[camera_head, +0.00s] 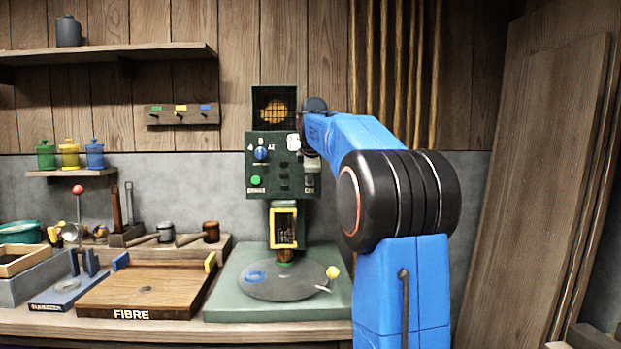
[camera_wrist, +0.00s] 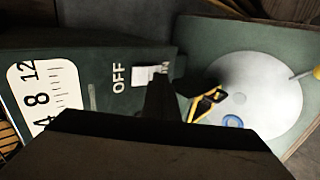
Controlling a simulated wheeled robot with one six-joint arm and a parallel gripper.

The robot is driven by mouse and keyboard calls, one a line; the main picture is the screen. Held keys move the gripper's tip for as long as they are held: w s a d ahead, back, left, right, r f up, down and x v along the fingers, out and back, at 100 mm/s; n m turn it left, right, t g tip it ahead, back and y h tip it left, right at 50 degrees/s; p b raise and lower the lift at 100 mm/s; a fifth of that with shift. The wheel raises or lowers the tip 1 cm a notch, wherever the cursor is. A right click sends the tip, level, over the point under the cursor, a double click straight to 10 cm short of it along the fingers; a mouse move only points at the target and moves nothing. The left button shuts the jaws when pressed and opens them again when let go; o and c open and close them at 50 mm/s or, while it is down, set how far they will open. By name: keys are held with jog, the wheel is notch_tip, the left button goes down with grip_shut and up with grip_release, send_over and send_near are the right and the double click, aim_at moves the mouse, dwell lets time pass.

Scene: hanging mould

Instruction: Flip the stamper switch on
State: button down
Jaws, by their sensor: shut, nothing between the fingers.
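The green stamper (camera_head: 262,180) stands against the wall, with a control panel above a round plate (camera_head: 255,290). In the wrist view its switch (camera_wrist: 144,76) is a small white piece between an "OFF" label and a second label partly covered by my gripper. My gripper (camera_wrist: 160,92) is shut and empty, with its dark fingertips right beside the switch. I cannot tell whether they touch it, or which way the switch is set. In the head view my arm reaches to the panel's right side and the fingertips are hard to make out.
A white gauge (camera_wrist: 45,95) is on the same panel. The panel also has a blue knob (camera_head: 260,153) and a green button (camera_head: 256,181). A yellow-framed window (camera_head: 284,228) sits below. A wooden "FIBRE" tray (camera_head: 150,288) is to the left on the bench.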

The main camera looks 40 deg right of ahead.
jog(key=shift+w, duration=0.15)
jog(key=shift+w+d+f, duration=0.2)
jog(key=shift+f, duration=0.35)
jog(key=shift+r, duration=0.15)
